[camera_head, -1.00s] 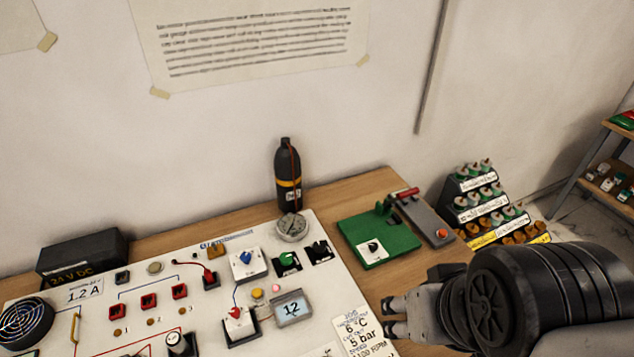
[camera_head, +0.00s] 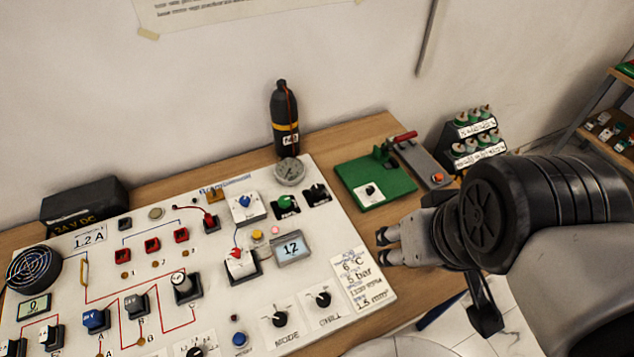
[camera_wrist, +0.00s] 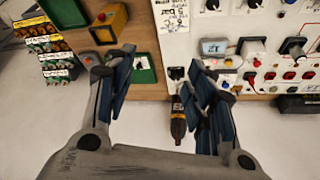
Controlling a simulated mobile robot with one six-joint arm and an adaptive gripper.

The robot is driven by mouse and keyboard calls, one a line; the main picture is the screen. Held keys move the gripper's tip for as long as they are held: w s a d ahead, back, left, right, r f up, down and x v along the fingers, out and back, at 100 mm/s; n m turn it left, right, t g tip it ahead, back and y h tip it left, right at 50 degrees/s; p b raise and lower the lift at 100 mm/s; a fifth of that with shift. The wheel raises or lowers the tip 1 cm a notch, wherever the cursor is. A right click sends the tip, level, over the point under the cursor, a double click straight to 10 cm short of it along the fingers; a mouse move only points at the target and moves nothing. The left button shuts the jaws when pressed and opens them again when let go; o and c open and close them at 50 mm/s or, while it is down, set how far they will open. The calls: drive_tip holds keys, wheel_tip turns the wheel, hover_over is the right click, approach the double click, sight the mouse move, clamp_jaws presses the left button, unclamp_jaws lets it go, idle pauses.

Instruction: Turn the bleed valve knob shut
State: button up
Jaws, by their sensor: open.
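A white panel (camera_head: 215,330) lies on the wooden bench and carries several knobs. Beside the round gauge (camera_head: 289,171) are a green knob (camera_head: 287,202), a black one (camera_head: 317,192) and a blue one (camera_head: 245,203). A red knob (camera_head: 237,257) sits left of the display. I cannot read which of these is the bleed valve. My gripper (camera_head: 384,248) is open and empty, to the right of the panel and apart from the knobs. In the wrist view its spread fingers (camera_wrist: 162,85) have the gauge and black bottle partly behind the right finger.
A black bottle (camera_head: 285,118) stands behind the gauge. A green tray (camera_head: 372,182) and a grey block with a red handle (camera_head: 423,163) sit right of the panel. A stepped rack (camera_head: 472,140) is farther right. Bare bench lies between panel and gripper.

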drive_tip(key=w+a+r+n+g+p, duration=0.15)
drive_tip(key=w+r+n, duration=0.3)
drive_tip(key=w, duration=0.55)
drive_tip(key=n+g+p, duration=0.3)
drive_tip(key=n+p, duration=0.2)
drive_tip(key=n, duration=0.8)
hover_over(318, 188)
wheel_tip(318, 188, down, 16)
drive_tip(key=f, duration=0.1)
drive_tip(key=shift+m, duration=0.25)
wheel_tip(318, 188, down, 16)
drive_tip(key=shift+w+f+b, duration=0.1)
drive_tip(key=shift+f+b, duration=0.1)
drive_tip(key=shift+b, duration=0.95)
drive_tip(key=shift+c, duration=0.2)
drive_tip(key=c, duration=1)
drive_tip(key=shift+c, duration=0.2)
